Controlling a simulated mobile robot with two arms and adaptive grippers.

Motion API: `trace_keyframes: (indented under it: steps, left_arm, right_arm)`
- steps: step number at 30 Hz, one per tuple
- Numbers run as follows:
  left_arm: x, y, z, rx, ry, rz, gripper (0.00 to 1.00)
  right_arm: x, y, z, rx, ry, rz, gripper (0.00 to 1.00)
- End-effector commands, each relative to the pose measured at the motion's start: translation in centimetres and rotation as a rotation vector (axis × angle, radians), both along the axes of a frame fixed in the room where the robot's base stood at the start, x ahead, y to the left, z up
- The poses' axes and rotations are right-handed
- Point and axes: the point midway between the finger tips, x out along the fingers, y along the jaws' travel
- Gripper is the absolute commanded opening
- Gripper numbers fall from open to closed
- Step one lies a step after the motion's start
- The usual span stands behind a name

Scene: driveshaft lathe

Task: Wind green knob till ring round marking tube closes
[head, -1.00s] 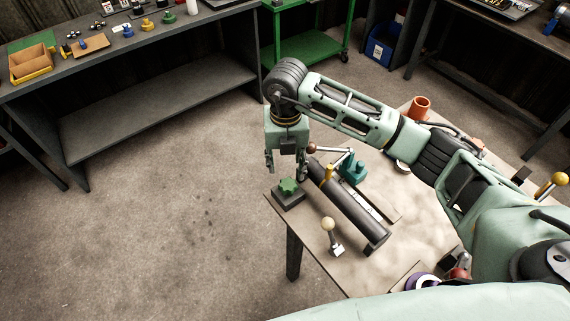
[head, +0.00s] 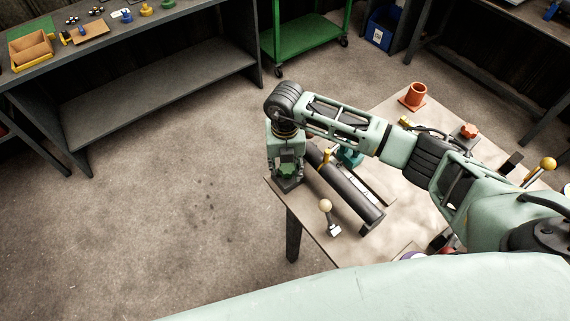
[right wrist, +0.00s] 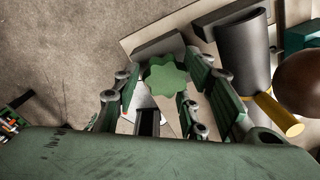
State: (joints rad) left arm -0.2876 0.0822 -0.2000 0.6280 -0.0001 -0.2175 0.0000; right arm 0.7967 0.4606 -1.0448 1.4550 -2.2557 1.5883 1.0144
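The green lobed knob (head: 287,171) sits on a dark block at the table's near left corner. My right gripper (head: 287,168) points down over it, with a finger on either side of the knob. In the right wrist view the knob (right wrist: 165,76) shows between the spread fingers, close to both; I cannot tell whether they touch it. My left gripper is not in view.
A cream ball-topped lever (head: 326,206) stands near the table's front edge. A teal piece (head: 350,157) is behind the tube, partly hidden by my right arm. The floor to the left is clear.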

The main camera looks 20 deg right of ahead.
Motion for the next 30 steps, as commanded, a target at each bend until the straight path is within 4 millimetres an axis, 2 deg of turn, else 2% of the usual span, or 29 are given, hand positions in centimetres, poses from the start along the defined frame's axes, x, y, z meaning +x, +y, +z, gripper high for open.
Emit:
trace_keyframes:
  steps: [1, 10, 20, 30]
  left_arm:
    - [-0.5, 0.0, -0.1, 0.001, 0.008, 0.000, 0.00]
    - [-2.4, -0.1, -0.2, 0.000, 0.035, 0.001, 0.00]
    - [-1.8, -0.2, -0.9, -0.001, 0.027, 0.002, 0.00]
    - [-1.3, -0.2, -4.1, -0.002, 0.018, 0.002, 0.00]
  right_arm:
    - [0.0, 0.0, 0.0, 0.000, 0.000, 0.000, 0.32]
    - [0.0, 0.1, 0.1, 0.003, -0.002, 0.001, 0.05]
    - [0.0, 0.3, -0.1, 0.006, -0.002, 0.050, 0.05]
    - [-0.1, 0.3, -0.4, 0.007, -0.006, 0.285, 0.05]
